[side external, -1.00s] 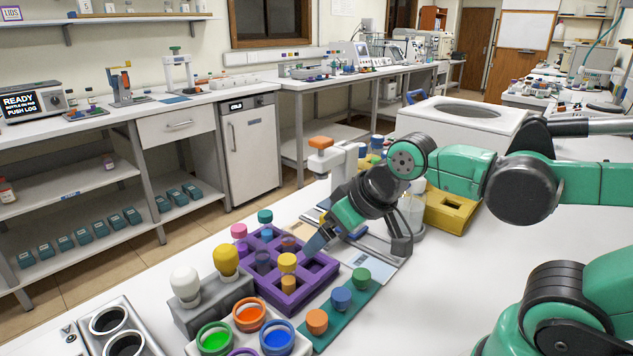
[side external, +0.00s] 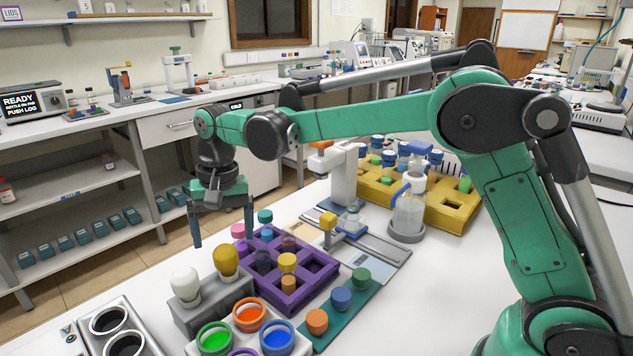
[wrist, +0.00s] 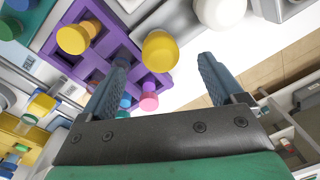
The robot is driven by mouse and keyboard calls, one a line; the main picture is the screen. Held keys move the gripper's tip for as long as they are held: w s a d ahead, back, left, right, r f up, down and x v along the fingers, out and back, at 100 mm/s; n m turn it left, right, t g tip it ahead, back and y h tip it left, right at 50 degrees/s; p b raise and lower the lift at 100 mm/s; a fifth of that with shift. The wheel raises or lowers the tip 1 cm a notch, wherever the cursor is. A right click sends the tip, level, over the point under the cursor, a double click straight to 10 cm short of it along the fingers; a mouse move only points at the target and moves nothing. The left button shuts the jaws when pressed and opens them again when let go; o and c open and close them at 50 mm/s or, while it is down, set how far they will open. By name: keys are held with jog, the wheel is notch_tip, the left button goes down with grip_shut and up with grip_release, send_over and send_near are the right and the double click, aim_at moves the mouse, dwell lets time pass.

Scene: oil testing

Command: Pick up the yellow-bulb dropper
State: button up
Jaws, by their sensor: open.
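The yellow-bulb dropper (side external: 226,261) stands upright in a grey holder (side external: 203,318), right of the white-bulb dropper (side external: 186,284). My gripper (side external: 222,233) is open, pointing down, above and just behind the yellow bulb in the side view. In the wrist view the yellow bulb (wrist: 160,50) shows near the open fingertips, between the two blue-grey fingers (wrist: 164,62) and nearer the left one. Nothing is held. The white bulb (wrist: 220,10) lies beyond the right fingertip. The dropper's lower part is hidden in the holder.
A purple rack (side external: 322,277) with capped vials stands close on the right, its pink cap (side external: 238,231) near my fingers. Open jars with green (side external: 214,340), orange and blue contents stand in front. A yellow-capped vial (side external: 328,222) stands on the device behind.

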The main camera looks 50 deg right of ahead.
aim_at(225, 248)
jog(key=shift+a+f, duration=0.1)
jog(key=shift+f, duration=2.25)
jog(key=c, duration=0.8)
